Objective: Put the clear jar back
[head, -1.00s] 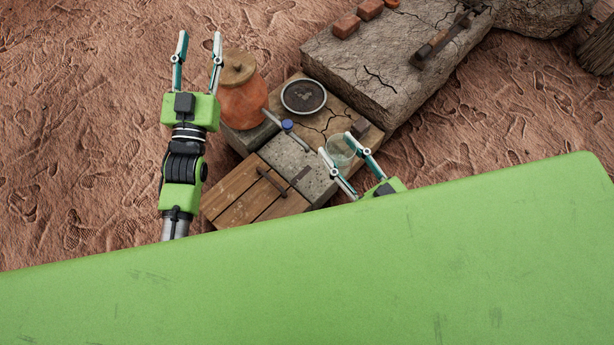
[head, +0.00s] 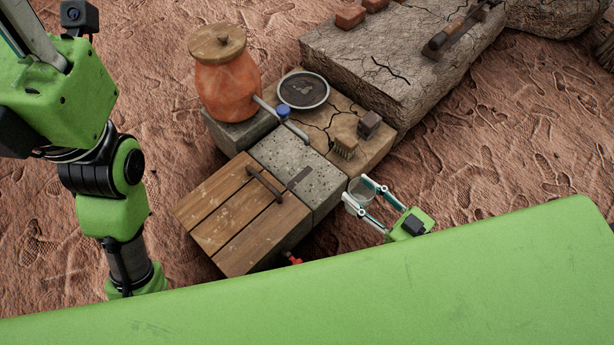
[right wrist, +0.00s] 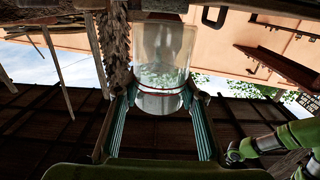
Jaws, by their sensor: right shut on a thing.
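The clear jar (head: 359,194) is between the fingers of my right gripper (head: 364,196) in the head view, beside the right edge of the low stone blocks. The jar also fills the upper middle of the right wrist view (right wrist: 160,65), with my right gripper's fingers (right wrist: 160,110) shut on its sides. I cannot tell its exact height above the ground. My left arm rises large at the left of the head view. Its gripper (head: 35,30) is partly cut off at the top left corner, so its opening is unclear.
A wooden slatted lid (head: 235,222) and a grey stone block (head: 300,165) lie left of the jar. A brush (head: 344,147), small brown block (head: 369,125), dark round dish (head: 302,91) and lidded clay pot (head: 226,85) stand beyond. A cracked slab (head: 385,55) lies behind.

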